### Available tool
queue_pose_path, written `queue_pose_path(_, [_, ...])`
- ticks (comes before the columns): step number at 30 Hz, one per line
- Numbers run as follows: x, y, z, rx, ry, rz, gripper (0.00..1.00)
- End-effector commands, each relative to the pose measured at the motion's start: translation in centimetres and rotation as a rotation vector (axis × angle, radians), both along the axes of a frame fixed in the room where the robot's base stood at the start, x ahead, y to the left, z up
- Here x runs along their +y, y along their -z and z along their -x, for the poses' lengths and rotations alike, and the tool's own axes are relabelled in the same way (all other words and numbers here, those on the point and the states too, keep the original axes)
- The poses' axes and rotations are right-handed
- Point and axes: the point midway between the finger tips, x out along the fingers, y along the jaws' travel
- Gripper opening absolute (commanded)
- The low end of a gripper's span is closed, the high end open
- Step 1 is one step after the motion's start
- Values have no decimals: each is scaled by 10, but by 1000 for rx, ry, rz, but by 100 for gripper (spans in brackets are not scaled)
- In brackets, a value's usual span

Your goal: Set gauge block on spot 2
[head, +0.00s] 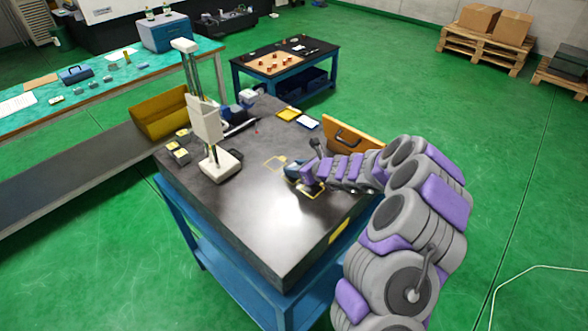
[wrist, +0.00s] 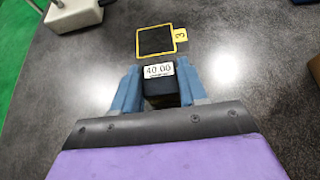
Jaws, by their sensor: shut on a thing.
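My gripper (wrist: 159,86) is shut on a dark block with a white label reading 40.00, the gauge block (wrist: 160,90), held between its two blue fingers. In the head view my gripper (head: 297,174) is low over the dark table top (head: 235,200); the block cannot be made out there. In the wrist view a yellow-outlined square (wrist: 155,40) with a tag that looks like 3 lies just ahead of the block, empty. The head view shows one yellow outline (head: 275,163) left of my gripper and another (head: 314,192) partly hidden under it. I cannot read a spot 2 mark.
A height gauge stand (head: 213,150) with a pale base is on the table, left of my gripper. A yellow bin (head: 160,113) is at the table's far left. The table's front is clear.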

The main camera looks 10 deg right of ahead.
Motion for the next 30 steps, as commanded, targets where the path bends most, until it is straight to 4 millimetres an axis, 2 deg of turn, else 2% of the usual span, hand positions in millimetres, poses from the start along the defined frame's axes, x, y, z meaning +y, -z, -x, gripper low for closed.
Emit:
queue_pose_path(4, [6,1,0,-1,-1,3,0])
queue_pose_path(5, [6,1,0,0,-1,3,45])
queue_pose_path(12, [10,1,0,1,-4,7,68])
queue_pose_path(24, [3,-1,0,1,-1,1,68])
queue_pose_path(30, [-7,-14,16,1,0,2,68])
